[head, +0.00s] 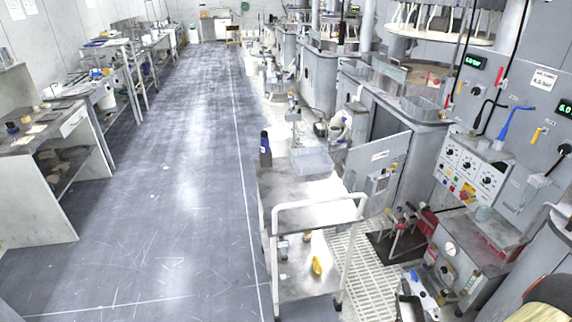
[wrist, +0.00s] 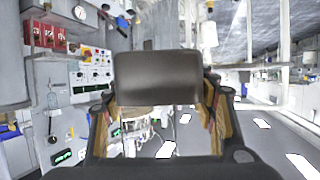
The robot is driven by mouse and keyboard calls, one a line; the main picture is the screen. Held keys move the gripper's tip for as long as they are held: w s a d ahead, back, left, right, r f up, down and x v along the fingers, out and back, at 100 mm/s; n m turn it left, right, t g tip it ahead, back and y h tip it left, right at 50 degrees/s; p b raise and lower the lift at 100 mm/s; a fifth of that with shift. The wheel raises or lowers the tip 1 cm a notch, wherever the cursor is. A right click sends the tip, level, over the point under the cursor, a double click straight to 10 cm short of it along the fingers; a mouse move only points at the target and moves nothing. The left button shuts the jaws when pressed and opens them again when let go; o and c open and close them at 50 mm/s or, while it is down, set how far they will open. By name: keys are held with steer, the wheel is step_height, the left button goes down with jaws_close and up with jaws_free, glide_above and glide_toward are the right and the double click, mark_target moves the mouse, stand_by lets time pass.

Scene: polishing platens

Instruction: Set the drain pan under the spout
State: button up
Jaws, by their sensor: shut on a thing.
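In the wrist view my gripper (wrist: 158,95) is shut on a smooth dark grey thing (wrist: 158,76) with rounded corners, which spans the space between the fingers. It may be the drain pan, but its full shape does not show. In the head view I cannot make out my gripper for certain; a dark and tan shape is cut off at the lower right corner. A blue curved nozzle (head: 514,122) hangs on the machine panel at the right. I cannot tell which part is the spout.
A cart (head: 318,205) stands in the middle with a clear bin (head: 312,160) and a dark blue bottle (head: 265,148) on top, and a yellow thing (head: 317,265) below. A white grating (head: 362,265) lies to its right. The aisle floor (head: 165,190) at left is free.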

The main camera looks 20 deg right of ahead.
mark_target(401, 297)
steer(key=shift+m+g+h, duration=0.4)
steer(key=shift+m+h, duration=0.3)
steer(key=shift+h, duration=0.1)
steer(key=w+d, duration=0.2)
steer(key=w, duration=0.1)
steer(key=shift+d+r, duration=0.1)
steer(key=shift+d, duration=0.3)
steer(key=w, duration=0.4)
steer(key=shift+w+a+r, duration=0.25)
steer(key=shift+w+a, duration=0.1)
steer(key=shift+w, duration=0.05)
steer(key=w+a+r+n+t+y, duration=0.2)
steer(key=w+a+n+y, duration=0.2)
steer(key=w+a, duration=1.75)
steer(key=w+a+n+t+y, duration=0.1)
steer(key=a+n+y, duration=0.3)
steer(key=a, duration=1.3)
steer(key=shift+w+r+y, duration=0.4)
steer(key=shift+w, duration=0.25)
steer(key=shift+a+r, duration=0.1)
steer(key=shift+r, duration=0.05)
